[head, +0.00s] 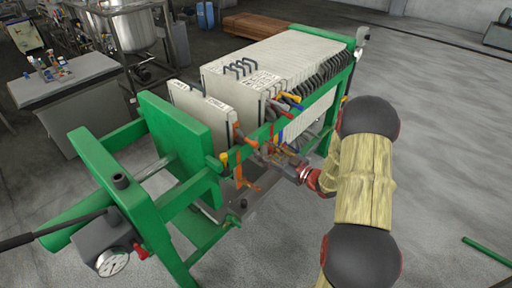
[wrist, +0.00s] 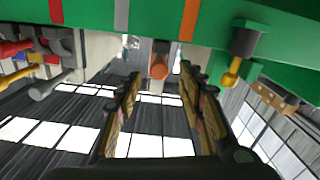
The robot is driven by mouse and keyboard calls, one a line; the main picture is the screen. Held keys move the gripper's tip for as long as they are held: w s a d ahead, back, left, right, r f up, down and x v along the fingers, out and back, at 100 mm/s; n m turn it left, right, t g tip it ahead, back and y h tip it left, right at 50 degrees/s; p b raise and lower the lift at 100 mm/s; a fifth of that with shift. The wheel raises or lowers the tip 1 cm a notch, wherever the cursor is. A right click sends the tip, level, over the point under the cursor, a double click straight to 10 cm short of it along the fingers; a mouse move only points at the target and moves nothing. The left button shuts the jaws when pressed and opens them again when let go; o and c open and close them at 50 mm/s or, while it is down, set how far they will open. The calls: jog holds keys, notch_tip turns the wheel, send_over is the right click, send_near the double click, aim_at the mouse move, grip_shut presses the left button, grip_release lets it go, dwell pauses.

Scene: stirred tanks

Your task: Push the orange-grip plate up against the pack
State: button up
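The orange-grip plate appears to be the pale plate (head: 203,104) standing apart from the pack, close to the green end plate (head: 178,132). Its orange grip (head: 238,131) sticks out over the near green rail. In the wrist view, a round orange grip end (wrist: 158,68) shows ahead, between and just beyond my fingertips. The pack (head: 268,72) of pale plates stands farther back, with a gap between it and the loose plate. My gripper (wrist: 160,82) is open and empty, its two fingers apart. In the head view, my gripper (head: 272,156) is beside the near rail, partly hidden among coloured handles.
The green side rail (head: 312,110) crosses close to my gripper. Red, yellow and grey handles (wrist: 40,62) lie left in the wrist view; a yellow-tipped handle (wrist: 235,65) is on the right. A pressure gauge (head: 112,262) is at the near end. Floor to the right is mostly clear.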

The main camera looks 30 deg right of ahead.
aim_at(257, 146)
jog(key=shift+b+x, duration=0.5)
jog(key=shift+x, duration=1.8)
jog(key=c, duration=0.4)
grip_shut()
